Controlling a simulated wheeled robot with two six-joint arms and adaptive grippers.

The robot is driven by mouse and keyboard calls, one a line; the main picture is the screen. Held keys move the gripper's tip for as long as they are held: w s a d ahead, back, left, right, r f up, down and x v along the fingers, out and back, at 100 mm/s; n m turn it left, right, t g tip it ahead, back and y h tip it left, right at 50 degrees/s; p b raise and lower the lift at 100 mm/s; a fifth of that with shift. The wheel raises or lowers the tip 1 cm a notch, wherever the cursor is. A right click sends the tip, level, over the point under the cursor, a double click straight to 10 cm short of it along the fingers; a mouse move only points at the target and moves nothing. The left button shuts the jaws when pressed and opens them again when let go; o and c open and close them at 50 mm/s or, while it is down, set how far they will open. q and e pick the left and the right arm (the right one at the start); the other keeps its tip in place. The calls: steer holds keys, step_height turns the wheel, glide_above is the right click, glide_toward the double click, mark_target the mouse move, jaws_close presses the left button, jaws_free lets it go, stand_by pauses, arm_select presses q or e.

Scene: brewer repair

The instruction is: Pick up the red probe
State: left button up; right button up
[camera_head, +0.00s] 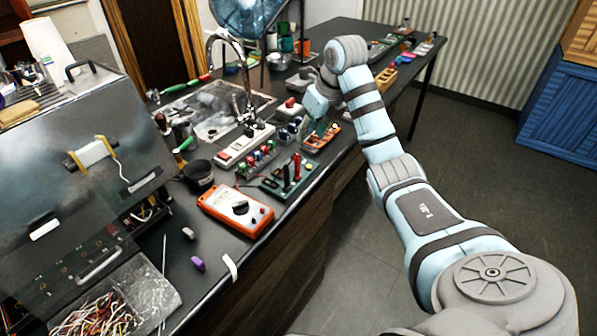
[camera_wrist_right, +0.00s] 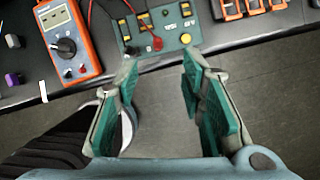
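The red probe (camera_head: 297,167) stands upright in a green board (camera_head: 270,186) near the front edge of the bench, beside a black probe (camera_head: 286,178). In the right wrist view the red probe (camera_wrist_right: 156,43) shows from above on the green board (camera_wrist_right: 176,22), beyond the fingertips. My left gripper is not in view.
An orange multimeter (camera_head: 236,209) lies left of the board. A white power strip (camera_head: 245,146), a black cup (camera_head: 198,174) and a faucet (camera_head: 240,75) stand behind. A grey machine (camera_head: 75,150) fills the left. Open floor (camera_head: 350,290) lies right of the bench.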

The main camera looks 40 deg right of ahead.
mark_target(299, 157)
steer(key=p+x, duration=0.1)
steer(key=x, duration=1.2)
steer(key=shift+a+f, duration=0.1)
steer(key=shift+a, duration=0.1)
steer(key=shift+s, duration=0.1)
jaws_close()
